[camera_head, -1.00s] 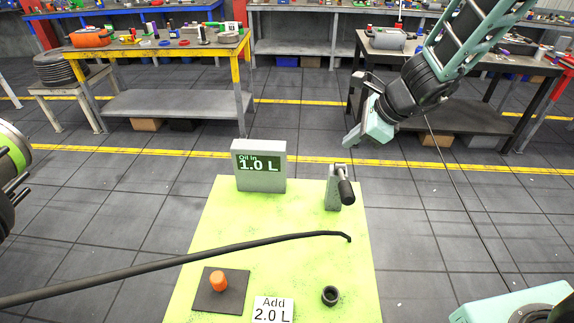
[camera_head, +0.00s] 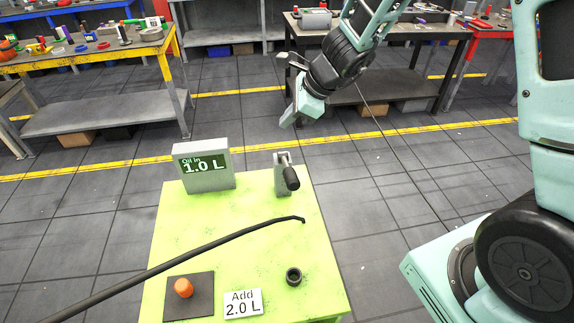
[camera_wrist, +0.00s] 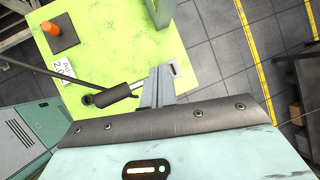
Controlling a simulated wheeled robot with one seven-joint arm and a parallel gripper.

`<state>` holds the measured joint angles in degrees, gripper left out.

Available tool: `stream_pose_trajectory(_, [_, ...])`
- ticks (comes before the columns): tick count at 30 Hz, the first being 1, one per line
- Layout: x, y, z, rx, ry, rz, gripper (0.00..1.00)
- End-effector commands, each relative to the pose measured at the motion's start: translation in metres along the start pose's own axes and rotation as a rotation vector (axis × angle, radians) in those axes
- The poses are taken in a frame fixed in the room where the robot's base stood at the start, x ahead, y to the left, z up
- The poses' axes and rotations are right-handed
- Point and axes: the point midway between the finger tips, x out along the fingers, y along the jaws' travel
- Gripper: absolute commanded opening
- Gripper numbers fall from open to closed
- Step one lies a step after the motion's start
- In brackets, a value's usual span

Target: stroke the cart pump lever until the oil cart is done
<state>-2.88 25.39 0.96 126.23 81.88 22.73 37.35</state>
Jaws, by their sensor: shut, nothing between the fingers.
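The cart pump lever (camera_head: 291,178) has a black grip on a grey post at the back right of the lime-green oil cart top (camera_head: 255,215). Its grip also shows in the wrist view (camera_wrist: 112,95), left of my fingers. A grey display (camera_head: 207,180) at the back of the cart reads "Oil in 1.0 L". A white card (camera_head: 242,304) at the front reads "Add 2.0 L". My gripper (camera_head: 288,122) is shut and empty, and appears above and behind the lever in the head view. In the wrist view its fingers (camera_wrist: 157,85) are together, with no clear contact with the lever.
A black hose (camera_head: 190,258) runs across the cart top. A black ring-shaped port (camera_head: 293,277) is at the front right. An orange knob (camera_head: 183,288) stands on a dark pad (camera_head: 202,306). Benches with tools stand behind, and the floor around the cart is open.

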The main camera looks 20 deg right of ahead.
Motion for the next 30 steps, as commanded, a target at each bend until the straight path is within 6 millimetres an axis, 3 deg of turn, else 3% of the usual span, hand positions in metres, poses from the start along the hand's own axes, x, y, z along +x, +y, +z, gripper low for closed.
stream_pose_trajectory(15, [0.05, 0.034, -0.036, -0.001, 0.0, 0.0, 0.0])
stream_pose_trajectory(30, [0.053, 0.039, -0.038, 0.0, 0.0, 0.0, 0.0])
